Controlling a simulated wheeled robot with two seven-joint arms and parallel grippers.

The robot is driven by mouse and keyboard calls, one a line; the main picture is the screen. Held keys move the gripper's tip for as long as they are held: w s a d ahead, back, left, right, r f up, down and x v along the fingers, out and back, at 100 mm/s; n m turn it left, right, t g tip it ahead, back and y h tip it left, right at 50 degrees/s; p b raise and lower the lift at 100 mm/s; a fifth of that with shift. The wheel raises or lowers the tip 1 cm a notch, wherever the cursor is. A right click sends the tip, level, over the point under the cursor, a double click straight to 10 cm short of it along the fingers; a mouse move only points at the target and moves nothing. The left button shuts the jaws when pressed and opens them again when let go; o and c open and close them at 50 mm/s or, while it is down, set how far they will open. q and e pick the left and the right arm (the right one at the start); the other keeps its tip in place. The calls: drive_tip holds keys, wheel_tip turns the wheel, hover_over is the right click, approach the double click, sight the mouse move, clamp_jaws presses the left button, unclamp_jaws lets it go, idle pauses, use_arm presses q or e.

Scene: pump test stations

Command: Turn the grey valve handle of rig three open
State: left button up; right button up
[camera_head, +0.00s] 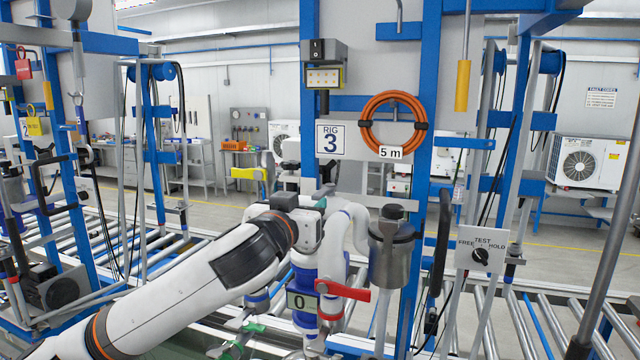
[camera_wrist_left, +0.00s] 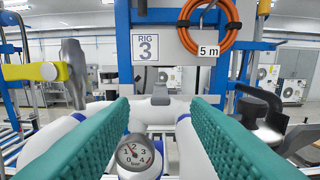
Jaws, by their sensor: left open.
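The rig three sign (camera_head: 331,140) hangs on a white panel on a blue frame. It also shows in the wrist view (camera_wrist_left: 145,48). A grey upright handle (camera_wrist_left: 74,72) stands at the end of a yellow part, left of my fingers. I cannot tell for sure which is the valve handle. My left gripper (camera_wrist_left: 160,102) is open, with green ridged pads and nothing seen between them. My right gripper is not in view.
A pressure gauge (camera_wrist_left: 135,154) is low in the wrist view. A metal canister (camera_head: 391,250), an orange hose coil (camera_head: 393,123) and a black handle (camera_head: 440,240) stand to the right.

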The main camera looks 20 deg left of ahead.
sight(316, 198)
use_arm(q)
drive_tip(key=w+p, duration=0.1)
drive_tip(key=w, duration=0.3)
drive_tip(key=shift+d+r+p, duration=0.1)
drive_tip(key=shift+r+p, duration=0.1)
drive_tip(key=shift+p, duration=0.2)
drive_tip(key=w, duration=0.1)
drive_tip(key=w+p, duration=0.1)
drive_tip(key=w, duration=0.2)
drive_tip(key=shift+w+d+f+p, duration=0.1)
drive_tip(key=shift+f+p, duration=0.2)
drive_tip(key=shift+p, duration=0.05)
drive_tip(key=shift+c, duration=0.5)
drive_tip(key=shift+f, duration=0.1)
clamp_jaws()
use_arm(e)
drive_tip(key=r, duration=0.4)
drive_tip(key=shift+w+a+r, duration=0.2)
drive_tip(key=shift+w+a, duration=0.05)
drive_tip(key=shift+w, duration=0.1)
